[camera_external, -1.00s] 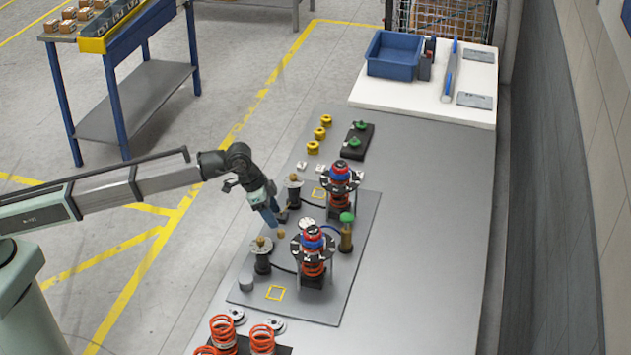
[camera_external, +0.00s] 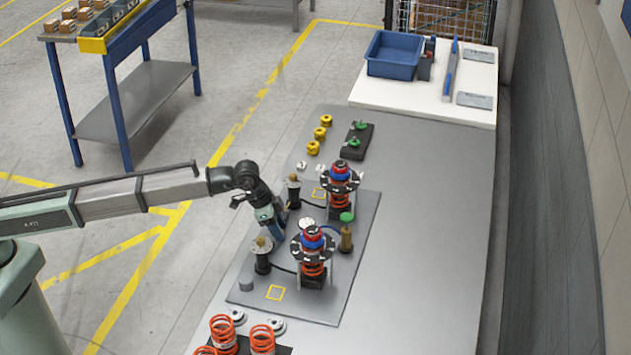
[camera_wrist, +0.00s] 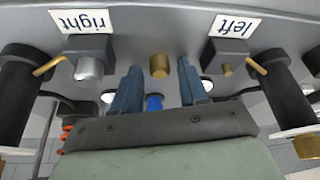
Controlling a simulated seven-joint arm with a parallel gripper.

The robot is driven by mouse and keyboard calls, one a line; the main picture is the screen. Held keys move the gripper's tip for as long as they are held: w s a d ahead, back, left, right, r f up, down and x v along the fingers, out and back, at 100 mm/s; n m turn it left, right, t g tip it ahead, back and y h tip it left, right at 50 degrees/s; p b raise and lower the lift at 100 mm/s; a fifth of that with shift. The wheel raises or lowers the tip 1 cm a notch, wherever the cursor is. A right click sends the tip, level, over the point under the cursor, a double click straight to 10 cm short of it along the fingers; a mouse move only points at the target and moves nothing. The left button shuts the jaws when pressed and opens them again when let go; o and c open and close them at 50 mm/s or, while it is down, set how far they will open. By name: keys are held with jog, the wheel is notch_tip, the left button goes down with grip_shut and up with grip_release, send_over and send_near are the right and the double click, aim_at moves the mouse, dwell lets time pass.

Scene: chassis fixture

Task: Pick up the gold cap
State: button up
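The gold cap (camera_wrist: 159,66) is a small upright brass-coloured cylinder in the wrist view. It shows midway across the gap between the fingertips, slightly beyond them. My gripper (camera_wrist: 160,80) is open, with one blue finger on each side of that gap and nothing held. In the external view, my gripper (camera_external: 280,236) points down between the two black posts at the left of the grey plate (camera_external: 340,305). The cap is hidden behind the fingers there. Whether the fingers overlap the cap in height is unclear.
A silver cap (camera_wrist: 88,68) sits near the "right" label (camera_wrist: 85,21); the "left" label (camera_wrist: 236,25) is across from it. Black posts (camera_external: 263,262) (camera_external: 294,193) flank my gripper.

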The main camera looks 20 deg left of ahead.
grip_shut()
jog(key=shift+r, duration=0.1)
notch_tip(320, 180, up, 9)
jog(key=w+m, duration=0.2)
jog(key=w+a+m+g, duration=0.1)
jog(key=w+m, duration=0.1)
jog(key=w+a+m+g, duration=0.1)
jog(key=w, duration=0.1)
jog(key=shift+w+f+m, duration=0.25)
jog(key=shift+w+m, duration=0.15)
jog(key=shift+f, duration=0.2)
